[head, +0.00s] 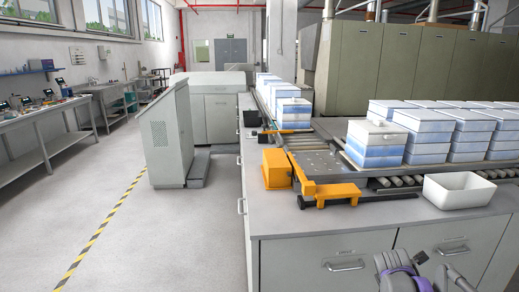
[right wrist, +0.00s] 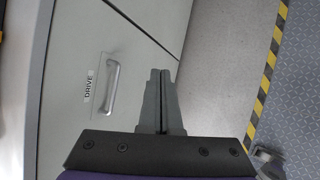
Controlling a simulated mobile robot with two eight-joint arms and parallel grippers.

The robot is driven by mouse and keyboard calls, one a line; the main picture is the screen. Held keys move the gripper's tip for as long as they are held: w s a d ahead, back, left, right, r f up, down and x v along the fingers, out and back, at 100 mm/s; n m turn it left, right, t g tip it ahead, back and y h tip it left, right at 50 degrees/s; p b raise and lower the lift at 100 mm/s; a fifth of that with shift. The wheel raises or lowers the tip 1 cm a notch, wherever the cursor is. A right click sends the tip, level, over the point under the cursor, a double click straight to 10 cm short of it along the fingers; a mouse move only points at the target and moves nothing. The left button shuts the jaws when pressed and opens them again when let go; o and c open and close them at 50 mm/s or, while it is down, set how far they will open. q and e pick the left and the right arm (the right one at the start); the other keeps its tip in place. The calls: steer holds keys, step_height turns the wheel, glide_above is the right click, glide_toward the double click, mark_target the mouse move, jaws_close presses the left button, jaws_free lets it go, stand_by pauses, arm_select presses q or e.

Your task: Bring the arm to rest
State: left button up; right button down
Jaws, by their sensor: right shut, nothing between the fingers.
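My right gripper (right wrist: 161,74) is shut and empty in the right wrist view, its two dark grey fingers pressed together. Beyond the fingers are a grey cabinet front with a DRIVE label and a metal handle (right wrist: 112,88), and the floor. The fingers appear apart from the handle. In the head view part of my right arm, grey with a purple band, shows at the bottom right in front of the cabinet drawers. My left gripper is in neither view.
A grey counter (head: 290,222) over drawers carries an orange pusher (head: 330,192), a white bin (head: 459,190) and a roller conveyor. Several blue-and-white boxes (head: 376,143) stand behind. A grey console (head: 172,147) stands left. The floor (head: 165,245) at left is clear, with yellow-black tape.

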steer(key=s+a+f+m+g+y, duration=0.1)
steer(key=s+a+f+m+y, duration=0.25)
steer(key=s+a+m, duration=1)
steer(key=s+a+f+m+y, duration=0.2)
steer(key=s+a+f+m, duration=0.3)
steer(key=s+a, duration=0.9)
arm_select(q)
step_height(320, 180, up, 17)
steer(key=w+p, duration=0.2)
steer(key=p, duration=1.3)
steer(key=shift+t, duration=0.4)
arm_select(e)
steer(key=d+r, duration=0.2)
steer(key=r, duration=0.6)
steer(key=s+d+r, duration=0.1)
steer(key=d+r, duration=0.1)
steer(key=r, duration=0.7)
steer(key=shift+s+d+r+t, duration=0.2)
steer(key=shift+d+r+t, duration=0.1)
steer(key=shift+t, duration=0.1)
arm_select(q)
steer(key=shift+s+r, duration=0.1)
